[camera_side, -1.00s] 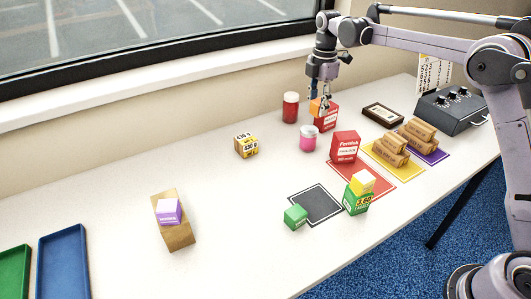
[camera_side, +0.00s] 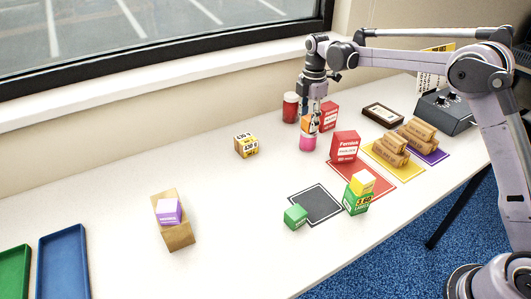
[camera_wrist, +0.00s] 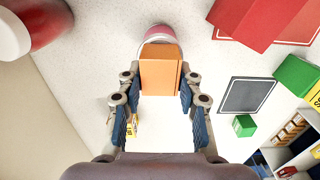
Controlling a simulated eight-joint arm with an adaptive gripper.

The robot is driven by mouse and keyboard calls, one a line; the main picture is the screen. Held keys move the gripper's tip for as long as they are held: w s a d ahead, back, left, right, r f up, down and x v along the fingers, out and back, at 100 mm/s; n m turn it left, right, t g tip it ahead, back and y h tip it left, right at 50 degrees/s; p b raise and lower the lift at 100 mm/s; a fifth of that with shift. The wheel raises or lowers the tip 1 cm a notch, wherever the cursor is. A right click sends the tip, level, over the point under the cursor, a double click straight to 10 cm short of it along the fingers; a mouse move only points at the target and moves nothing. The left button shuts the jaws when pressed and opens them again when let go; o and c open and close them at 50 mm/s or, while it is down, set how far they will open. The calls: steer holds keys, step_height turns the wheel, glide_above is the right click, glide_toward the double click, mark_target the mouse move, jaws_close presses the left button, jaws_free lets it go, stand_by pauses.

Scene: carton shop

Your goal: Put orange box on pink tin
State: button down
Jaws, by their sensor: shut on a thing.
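The orange box (camera_wrist: 160,72) is between the two fingers of my gripper (camera_wrist: 158,105) in the wrist view. In the side view my gripper (camera_side: 311,120) is shut on the orange box (camera_side: 306,124), directly above the pink tin (camera_side: 307,143). The pink tin also shows in the wrist view (camera_wrist: 159,33), mostly hidden behind the box. The box's lower edge looks at or very close to the tin's top; I cannot tell whether they touch.
A red can (camera_side: 290,107) stands just left of my gripper. A red box (camera_side: 328,116) stands close behind on the right, another red box (camera_side: 344,146) nearer the front. A yellow-labelled carton (camera_side: 246,145) stands to the left. The table's middle is clear.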

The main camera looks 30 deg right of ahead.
mark_target(309, 118)
steer(key=c, duration=0.9)
jaws_free()
steer(key=s+r+m+t, duration=0.2)
steer(key=s+r+m, duration=0.25)
steer(key=r, duration=1.15)
steer(key=s+f+m+t, duration=0.1)
steer(key=s+f+m, duration=0.2)
steer(key=s, duration=0.5)
steer(key=s+a+f+m+t, duration=0.1)
steer(key=s+f+m+t, duration=0.1)
steer(key=s+m, duration=0.4)
steer(key=s+f+m+t, duration=0.2)
steer(key=s+f+m, duration=0.2)
steer(key=s, duration=0.7)
steer(key=shift+s+a+f, duration=0.15)
steer(key=shift+a+f, duration=0.05)
steer(key=shift+f, duration=0.35)
steer(key=shift+m, duration=0.25)
